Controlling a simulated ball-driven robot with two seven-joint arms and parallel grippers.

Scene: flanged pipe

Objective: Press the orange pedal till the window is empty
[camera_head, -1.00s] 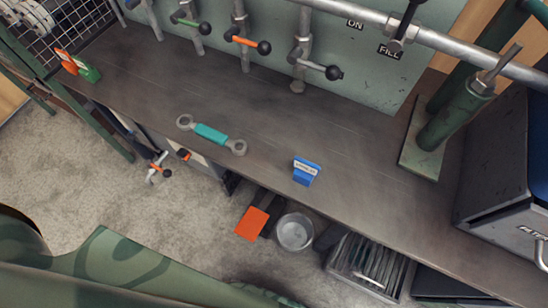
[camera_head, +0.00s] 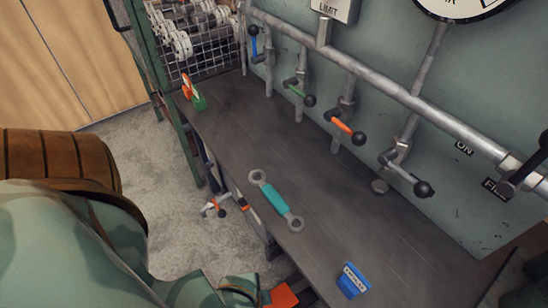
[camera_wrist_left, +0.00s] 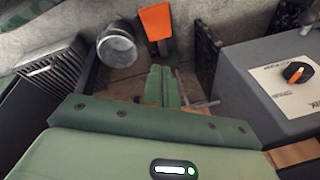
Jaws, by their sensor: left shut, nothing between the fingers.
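The orange pedal (camera_wrist_left: 156,22) shows at the top of the left wrist view, on a dark base near the floor. Its orange plate also shows at the bottom edge of the head view (camera_head: 285,296), partly cut off. My left gripper (camera_wrist_left: 162,72) is shut and empty. I cannot make out a window in these frames. My right gripper is not in view.
On the dark bench (camera_head: 330,225) lie a teal-handled wrench (camera_head: 275,200) and a blue block (camera_head: 353,281). Valve levers and part of a gauge (camera_head: 465,5) are behind.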

